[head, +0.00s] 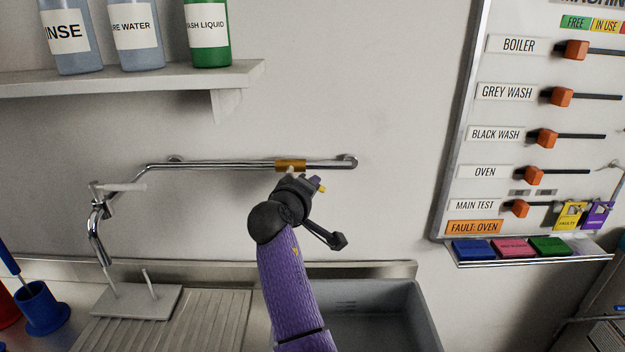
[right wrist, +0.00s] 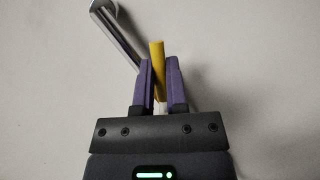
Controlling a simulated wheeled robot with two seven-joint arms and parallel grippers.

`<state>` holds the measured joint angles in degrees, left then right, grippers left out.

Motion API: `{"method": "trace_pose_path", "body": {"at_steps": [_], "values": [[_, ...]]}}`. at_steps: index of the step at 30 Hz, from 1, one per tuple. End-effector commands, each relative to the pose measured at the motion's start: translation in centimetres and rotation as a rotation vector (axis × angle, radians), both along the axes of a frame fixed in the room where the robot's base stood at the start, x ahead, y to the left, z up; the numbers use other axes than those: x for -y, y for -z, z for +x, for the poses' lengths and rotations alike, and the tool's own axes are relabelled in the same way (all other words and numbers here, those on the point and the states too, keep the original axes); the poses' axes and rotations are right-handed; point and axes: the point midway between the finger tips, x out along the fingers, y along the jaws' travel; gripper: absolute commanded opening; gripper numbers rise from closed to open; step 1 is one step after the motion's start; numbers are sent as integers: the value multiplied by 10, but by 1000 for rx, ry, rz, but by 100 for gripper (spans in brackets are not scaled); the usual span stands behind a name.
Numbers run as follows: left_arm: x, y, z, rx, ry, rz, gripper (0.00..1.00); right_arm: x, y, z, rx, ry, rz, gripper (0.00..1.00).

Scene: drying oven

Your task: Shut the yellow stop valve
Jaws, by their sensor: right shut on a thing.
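The stop valve's brass-yellow body (head: 290,165) sits on a chrome wall pipe (head: 225,165), near the pipe's right end. My right gripper (head: 316,183) is in front of the wall, just below and right of the valve body. A small yellow part (head: 322,188) shows at its fingers. In the right wrist view, the purple fingers of this gripper (right wrist: 160,80) are shut on a yellow bar (right wrist: 157,56), which looks like the valve's handle. A small pale piece shows lower between the fingers. My wrist hides how the handle joins the valve. My left gripper is not in view.
A shelf (head: 130,80) with labelled bottles hangs at upper left. A sink (head: 370,315) and a ribbed drainer (head: 160,335) lie below, with a tap (head: 97,235) at left. A machine status board (head: 470,140) is at right. The wall between is clear.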

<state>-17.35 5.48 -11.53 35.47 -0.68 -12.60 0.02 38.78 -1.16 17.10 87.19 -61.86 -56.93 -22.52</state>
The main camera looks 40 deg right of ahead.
Motion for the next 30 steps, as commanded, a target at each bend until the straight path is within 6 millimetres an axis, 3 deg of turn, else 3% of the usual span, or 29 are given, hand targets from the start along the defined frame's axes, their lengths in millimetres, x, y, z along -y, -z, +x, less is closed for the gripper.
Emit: {"method": "trace_pose_path", "body": {"at_steps": [24, 25, 29, 30], "values": [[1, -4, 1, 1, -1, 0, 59, -2, 6, 2, 76, 0, 95, 0], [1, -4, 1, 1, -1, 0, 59, -2, 6, 2, 76, 0, 95, 22], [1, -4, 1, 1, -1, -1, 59, -2, 6, 2, 77, 0, 94, 50], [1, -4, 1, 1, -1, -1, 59, -2, 6, 2, 77, 0, 94, 51]]}}
